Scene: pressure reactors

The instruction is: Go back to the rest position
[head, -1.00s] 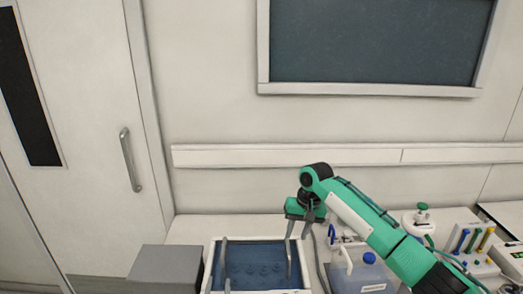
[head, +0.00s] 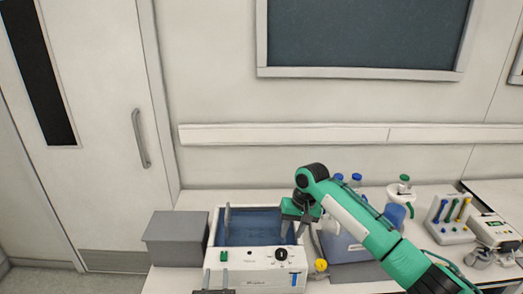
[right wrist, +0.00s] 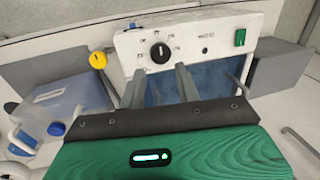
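My right gripper (head: 291,234) is at the right end of a white water bath (head: 253,262) with a blue inside. In the right wrist view its two grey fingers (right wrist: 160,92) are apart, with nothing between them. They point toward the bath's front panel and black dial (right wrist: 160,53), and I cannot tell whether they touch it. A dark piece (head: 214,291) at the bottom edge of the head view seems to be my left gripper.
A grey box (head: 176,240) stands left of the bath. A blue-tinted container (head: 345,245) is partly behind my right arm. A rack with coloured tubes (head: 453,218) and a small device (head: 495,232) stand further right. A yellow knob (head: 321,265) is beside the bath.

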